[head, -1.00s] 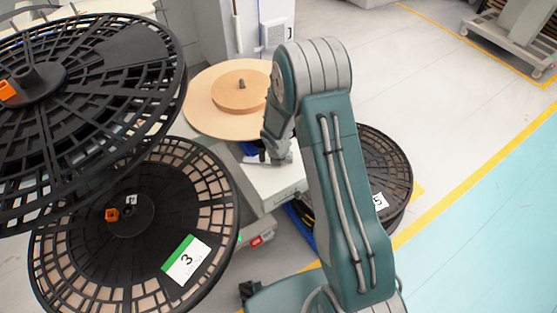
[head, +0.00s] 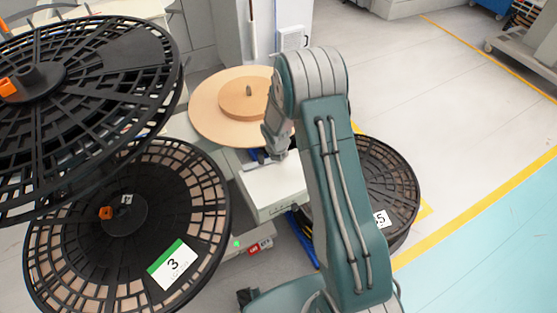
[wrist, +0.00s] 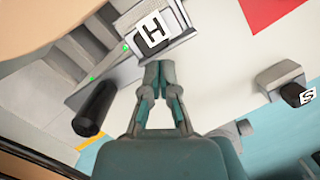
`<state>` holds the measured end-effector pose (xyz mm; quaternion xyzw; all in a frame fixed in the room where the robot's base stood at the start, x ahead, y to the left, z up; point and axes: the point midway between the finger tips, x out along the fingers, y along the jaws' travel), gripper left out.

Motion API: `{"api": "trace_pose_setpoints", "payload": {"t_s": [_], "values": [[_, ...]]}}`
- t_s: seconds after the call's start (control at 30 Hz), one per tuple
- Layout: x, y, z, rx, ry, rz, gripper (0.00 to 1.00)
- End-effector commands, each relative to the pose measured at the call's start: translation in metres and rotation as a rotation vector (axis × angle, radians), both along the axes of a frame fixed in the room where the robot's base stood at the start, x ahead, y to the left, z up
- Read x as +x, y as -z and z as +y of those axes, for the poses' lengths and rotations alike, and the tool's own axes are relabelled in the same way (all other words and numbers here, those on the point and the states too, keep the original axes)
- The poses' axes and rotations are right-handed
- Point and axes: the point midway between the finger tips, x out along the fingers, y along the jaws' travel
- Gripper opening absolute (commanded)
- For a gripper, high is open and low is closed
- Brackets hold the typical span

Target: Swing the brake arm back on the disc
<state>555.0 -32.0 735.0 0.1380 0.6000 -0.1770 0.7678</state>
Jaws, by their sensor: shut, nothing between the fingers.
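The tan wooden disc (head: 205,105), with a smaller round hub on top, lies on the white station (head: 272,195) left of my arm. Part of its tan edge fills the upper left of the wrist view (wrist: 50,25). My gripper (wrist: 159,68) is shut and empty. Its tips are just below a block marked H (wrist: 152,32) in a pale metal holder; I cannot tell if they touch. A black cylindrical handle (wrist: 95,108) is left of the fingers, apart from them. I cannot tell which part is the brake arm. In the head view my arm hides part of the station.
Large black reels stand at the left, one labelled 3 (head: 172,264) and one raised above it (head: 110,60). A reel labelled 5 (head: 385,185) lies right of my arm. A knob marked S (wrist: 285,82) is at the wrist view's right. Open floor lies farther right.

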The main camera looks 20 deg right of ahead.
Motion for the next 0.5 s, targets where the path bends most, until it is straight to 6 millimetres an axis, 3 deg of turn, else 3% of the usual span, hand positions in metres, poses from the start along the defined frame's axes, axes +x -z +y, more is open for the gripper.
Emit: {"api": "trace_pose_setpoints", "payload": {"t_s": [0.5], "values": [[0.017,0.0,0.0,0.0,0.0,-0.002,0.0]]}}
